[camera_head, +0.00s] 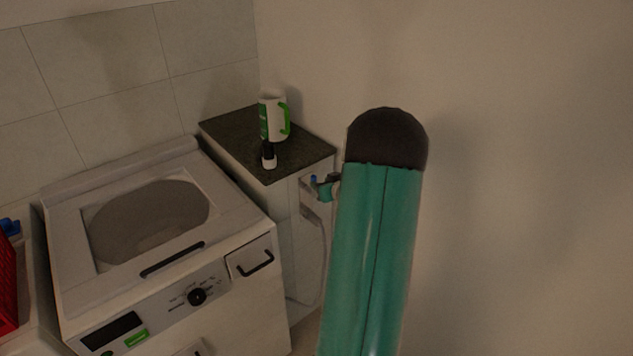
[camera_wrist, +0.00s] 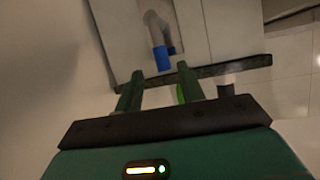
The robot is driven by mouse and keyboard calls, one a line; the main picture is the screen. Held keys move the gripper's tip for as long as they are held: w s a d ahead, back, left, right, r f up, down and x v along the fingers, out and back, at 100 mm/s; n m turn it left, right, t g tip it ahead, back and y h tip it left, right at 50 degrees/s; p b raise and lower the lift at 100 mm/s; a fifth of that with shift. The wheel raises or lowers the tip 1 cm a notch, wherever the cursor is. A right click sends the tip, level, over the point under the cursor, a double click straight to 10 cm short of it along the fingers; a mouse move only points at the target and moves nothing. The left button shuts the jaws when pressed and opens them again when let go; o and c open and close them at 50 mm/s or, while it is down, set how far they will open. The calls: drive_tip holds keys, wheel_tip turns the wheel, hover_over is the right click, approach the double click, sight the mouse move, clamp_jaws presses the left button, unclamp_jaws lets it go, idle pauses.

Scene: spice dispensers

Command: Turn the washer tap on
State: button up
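The washer tap has a blue handle (camera_wrist: 161,58) and a grey body, and sits on the pale side of the small cabinet in the wrist view. In the head view the small blue handle (camera_head: 313,180) shows just below the dark countertop. My gripper (camera_wrist: 160,70) is open, its two green fingers spread with the blue handle ahead of the gap between their tips. I cannot tell whether the fingers touch it. In the head view my gripper (camera_head: 323,188) is small beside the tap, partly hidden by my teal arm.
A white washing machine (camera_head: 250,228) stands left of the cabinet. A grey hose (camera_head: 322,255) hangs below the tap. A bare wall is at right.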

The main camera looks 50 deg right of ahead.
drive_tip(key=v, duration=0.8)
